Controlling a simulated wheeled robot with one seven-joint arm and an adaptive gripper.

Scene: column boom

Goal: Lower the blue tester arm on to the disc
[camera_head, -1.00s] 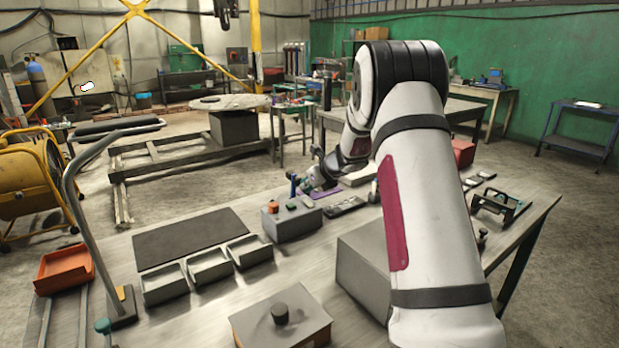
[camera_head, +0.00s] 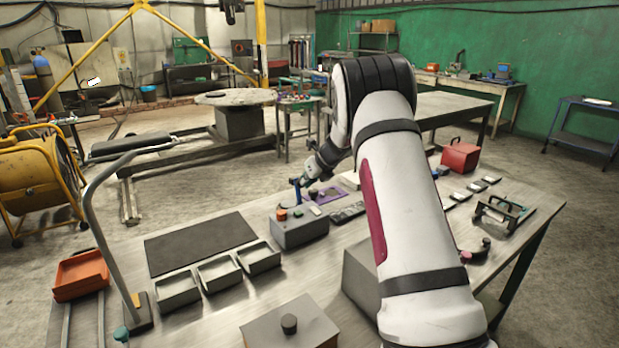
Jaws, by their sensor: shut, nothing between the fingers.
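The blue tester arm (camera_head: 297,191) shows as a small upright blue piece behind the grey button box. My gripper (camera_head: 304,181) is at its upper right, very close to it; I cannot tell whether they touch. My gripper is small and dark here, and its fingers are shut with nothing between them. A purple plate (camera_head: 328,193) lies just right of the blue piece. I cannot make out the disc; it is too small or hidden.
A grey box (camera_head: 300,230) with orange and green buttons stands in front of the blue piece. A dark remote-like panel (camera_head: 347,213) lies to its right. Grey trays (camera_head: 220,275), a dark mat (camera_head: 200,243) and a curved grey post (camera_head: 103,225) are at left. A red box (camera_head: 460,156) stands back right.

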